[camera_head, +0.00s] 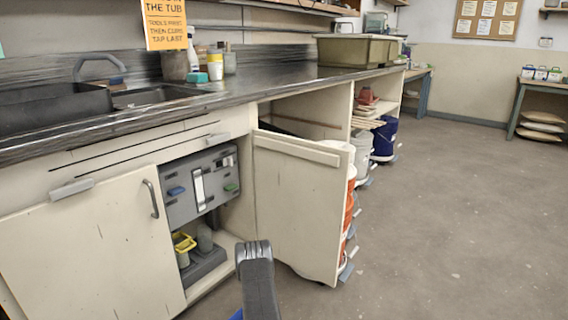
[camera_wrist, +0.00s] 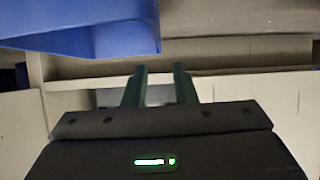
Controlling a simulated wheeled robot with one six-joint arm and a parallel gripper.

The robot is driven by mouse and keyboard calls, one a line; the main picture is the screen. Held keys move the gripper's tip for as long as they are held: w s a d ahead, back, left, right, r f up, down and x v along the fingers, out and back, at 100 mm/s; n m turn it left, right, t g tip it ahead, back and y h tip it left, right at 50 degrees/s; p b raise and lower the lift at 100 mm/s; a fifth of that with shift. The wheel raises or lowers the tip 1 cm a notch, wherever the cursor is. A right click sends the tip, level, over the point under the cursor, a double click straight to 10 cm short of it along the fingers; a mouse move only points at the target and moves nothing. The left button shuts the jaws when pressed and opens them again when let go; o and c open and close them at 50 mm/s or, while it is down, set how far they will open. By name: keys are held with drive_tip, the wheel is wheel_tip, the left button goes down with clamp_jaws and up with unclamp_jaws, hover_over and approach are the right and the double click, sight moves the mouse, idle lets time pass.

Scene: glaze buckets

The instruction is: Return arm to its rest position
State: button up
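My gripper (camera_wrist: 160,78) shows in the wrist view with its two green fingers apart and nothing between them. A dark grey part of my arm (camera_head: 258,283) rises at the bottom middle of the head view, in front of the open cabinet; the fingers are not visible there. A large blue thing (camera_wrist: 95,38) fills the upper left of the wrist view, close beyond the fingers. I cannot tell what it is or how far off it is.
The cabinet door (camera_head: 297,205) stands open to the right of my arm. Orange buckets (camera_head: 349,210), a white bucket (camera_head: 361,155) and a blue bucket (camera_head: 384,138) stand past it under the counter (camera_head: 285,78). The floor (camera_head: 455,215) to the right is clear.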

drive_tip(key=shift+f, duration=0.1)
drive_tip(key=shift+f, duration=0.3)
wheel_tip(320, 180, down, 3)
drive_tip(key=shift+r+b, duration=0.2)
drive_tip(key=shift+b, duration=0.65)
drive_tip(key=p+v, duration=0.5)
drive_tip(key=v, duration=0.8)
drive_tip(key=b+x, duration=0.5)
drive_tip(key=x, duration=0.8)
drive_tip(key=shift+a+f, duration=0.1)
drive_tip(key=s+d+r+m+t+h+p, duration=0.1)
drive_tip(key=d+r+p, duration=0.4)
drive_tip(key=r+p, duration=0.7)
drive_tip(key=s+d+r+m+t+h+p, duration=0.2)
drive_tip(key=d+r+m+h+p, duration=0.3)
drive_tip(key=r+p, duration=0.8)
drive_tip(key=s+d+r+m+t+h+p, duration=0.1)
drive_tip(key=d+r+p, duration=0.4)
drive_tip(key=r, duration=2.9)
drive_tip(key=shift+s+d+r+m+t+h+p, duration=0.35)
drive_tip(key=shift+s+m+h+p, duration=0.8)
drive_tip(key=shift+p, duration=2.85)
